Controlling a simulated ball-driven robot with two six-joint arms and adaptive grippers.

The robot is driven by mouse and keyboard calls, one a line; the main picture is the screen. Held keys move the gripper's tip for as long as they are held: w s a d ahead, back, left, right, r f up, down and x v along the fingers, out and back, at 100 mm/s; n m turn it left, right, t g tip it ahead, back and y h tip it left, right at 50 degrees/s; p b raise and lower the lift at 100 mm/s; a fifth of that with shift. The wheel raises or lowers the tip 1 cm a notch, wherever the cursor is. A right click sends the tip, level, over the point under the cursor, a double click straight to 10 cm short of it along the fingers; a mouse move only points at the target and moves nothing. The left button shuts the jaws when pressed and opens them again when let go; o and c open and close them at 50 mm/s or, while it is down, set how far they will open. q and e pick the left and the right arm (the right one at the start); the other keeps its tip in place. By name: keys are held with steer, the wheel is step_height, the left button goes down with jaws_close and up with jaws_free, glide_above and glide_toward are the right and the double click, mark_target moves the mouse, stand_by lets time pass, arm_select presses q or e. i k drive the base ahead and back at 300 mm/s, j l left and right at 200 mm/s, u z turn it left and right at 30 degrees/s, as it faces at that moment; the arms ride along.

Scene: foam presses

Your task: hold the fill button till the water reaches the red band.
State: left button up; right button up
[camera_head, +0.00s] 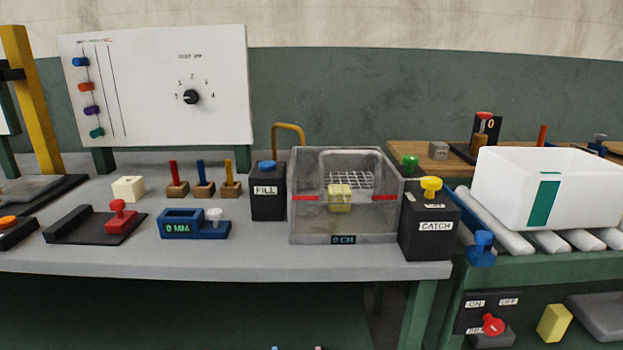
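The black fill box (267,199) marked FILL stands on the grey table, with a blue button (267,166) on top that looks raised. A clear tank (310,225) stands just right of it, with a red band mark (305,198) on its walls. The tank's readout (343,240) shows 0 CM, and I see no water surface inside. A yellow foam block (339,197) is inside, before a wire grid. A yellow pipe (290,125) bends down behind the fill box. Neither gripper can be made out; only two tiny bits show at the bottom edge.
A black CATCH box (428,232) with a yellow knob stands right of the tank. A blue gauge (195,226) and a red-knobbed black press (95,225) sit to the left. A white bin (510,190) rests on rollers at the right. The table front before the fill box is clear.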

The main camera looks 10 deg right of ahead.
mark_target(267, 166)
steer(key=i+j+z, duration=0.1)
steer(key=j, duration=0.3)
steer(key=i+j+z, duration=0.1)
steer(key=i+j, duration=0.15)
steer(key=j, duration=0.15)
steer(key=i+j+z, duration=0.1)
steer(key=j, duration=0.35)
steer(key=i+j+z, duration=0.1)
steer(key=j, duration=0.35)
steer(key=i+j+z, duration=0.1)
steer(key=j, duration=0.35)
steer(key=i+j+z, duration=0.1)
steer(key=j, duration=0.35)
steer(key=i, duration=0.1)
